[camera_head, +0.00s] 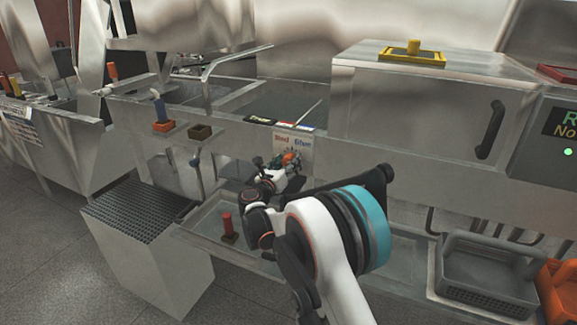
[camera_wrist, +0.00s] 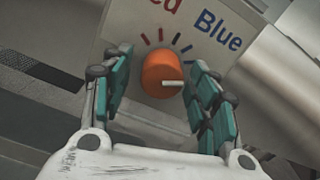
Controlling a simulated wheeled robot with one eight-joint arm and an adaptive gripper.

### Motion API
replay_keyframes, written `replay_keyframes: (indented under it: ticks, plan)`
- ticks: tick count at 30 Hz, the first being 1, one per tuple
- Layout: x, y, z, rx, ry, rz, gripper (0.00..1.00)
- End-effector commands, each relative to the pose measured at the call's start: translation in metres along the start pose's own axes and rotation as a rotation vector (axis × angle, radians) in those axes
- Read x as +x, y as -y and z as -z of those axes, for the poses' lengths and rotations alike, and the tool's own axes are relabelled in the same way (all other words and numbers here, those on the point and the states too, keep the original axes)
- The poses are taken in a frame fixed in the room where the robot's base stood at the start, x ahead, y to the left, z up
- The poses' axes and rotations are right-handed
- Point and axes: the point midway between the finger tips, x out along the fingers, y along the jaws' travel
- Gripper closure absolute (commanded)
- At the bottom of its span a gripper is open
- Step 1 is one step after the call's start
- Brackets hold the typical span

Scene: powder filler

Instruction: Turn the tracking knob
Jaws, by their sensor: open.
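The tracking knob (camera_wrist: 160,72) is a round orange dial with a white pointer mark toward its right side in the wrist view. It sits on a pale panel (camera_wrist: 205,22) with red and blue tick marks and the words "Red", partly cut off, and "Blue". In the head view the knob (camera_head: 290,157) shows small and partly covered by my gripper (camera_head: 283,166). In the wrist view my gripper (camera_wrist: 164,62) is open, with its teal-padded fingers on the left and right of the knob. A gap shows on each side, so the fingers look apart from it.
A metal box with a yellow-framed lid (camera_head: 412,54) and black handle stands right of the panel. Below are a shallow tray with a red-handled part (camera_head: 228,227), a grey basket (camera_head: 485,270) and an orange object (camera_head: 557,290).

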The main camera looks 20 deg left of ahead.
Motion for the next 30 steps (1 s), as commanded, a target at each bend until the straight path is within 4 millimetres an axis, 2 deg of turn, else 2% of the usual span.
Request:
replay_keyframes:
  ticks: [4,12,14,18,19,30]
  plan:
    - [0.0082,0.0005,0.0004,0.000,0.000,0.001,0.46]
    - [0.0091,0.0006,-0.0002,0.000,0.000,0.001,0.46]
    - [0.0090,0.0006,-0.0002,0.000,0.000,0.001,0.57]
    - [0.0089,0.0006,-0.0001,0.000,0.000,0.001,0.89]
    - [0.0088,0.0006,-0.0001,0.000,0.000,0.001,0.91]
    - [0.0086,0.0009,0.0011,-0.060,-0.002,0.001,0.91]
